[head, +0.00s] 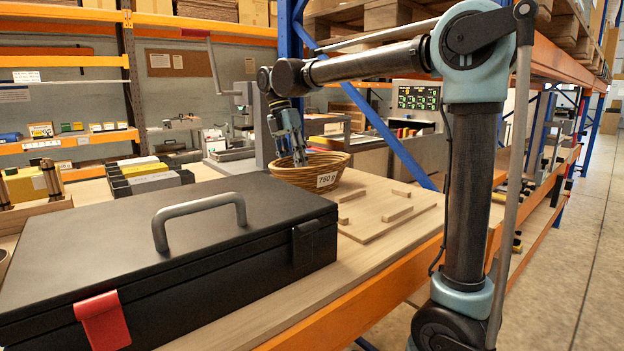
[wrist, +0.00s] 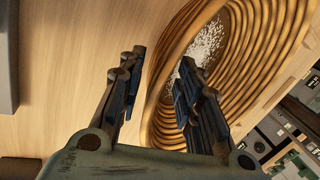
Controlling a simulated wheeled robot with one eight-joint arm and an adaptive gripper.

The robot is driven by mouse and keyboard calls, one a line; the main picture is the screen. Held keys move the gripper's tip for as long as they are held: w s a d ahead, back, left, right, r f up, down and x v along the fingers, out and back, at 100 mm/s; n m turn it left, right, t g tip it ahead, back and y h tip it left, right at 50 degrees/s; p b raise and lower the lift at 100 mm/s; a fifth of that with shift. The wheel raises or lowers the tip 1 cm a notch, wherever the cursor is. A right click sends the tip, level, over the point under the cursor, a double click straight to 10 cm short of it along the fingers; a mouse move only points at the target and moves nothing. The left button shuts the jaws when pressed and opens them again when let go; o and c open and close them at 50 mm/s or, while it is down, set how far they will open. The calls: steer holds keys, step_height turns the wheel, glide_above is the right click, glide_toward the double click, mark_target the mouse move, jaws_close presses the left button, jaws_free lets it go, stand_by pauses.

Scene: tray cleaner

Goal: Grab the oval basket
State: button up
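The oval basket (head: 290,175) is woven and tan, with a white "750 g" label on its front. It stands on the wooden bench, behind the black toolbox. The basket (wrist: 262,60) fills the right of the wrist view and holds something white and grainy. My gripper (head: 299,160) points down at the basket in the head view. In the wrist view my gripper (wrist: 163,75) has its fingers apart. The left finger is outside the basket and the right finger is over its inside, with the near rim between them. Whether a finger touches the rim cannot be told.
A large black toolbox (head: 190,235) with a grey handle fills the front left. A wooden board (head: 375,222) with small blocks lies right of the basket. Several dark and yellow boxes (head: 150,180) stand to the left. A blue rack brace (head: 385,125) rises behind.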

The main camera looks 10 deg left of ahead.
jaws_close()
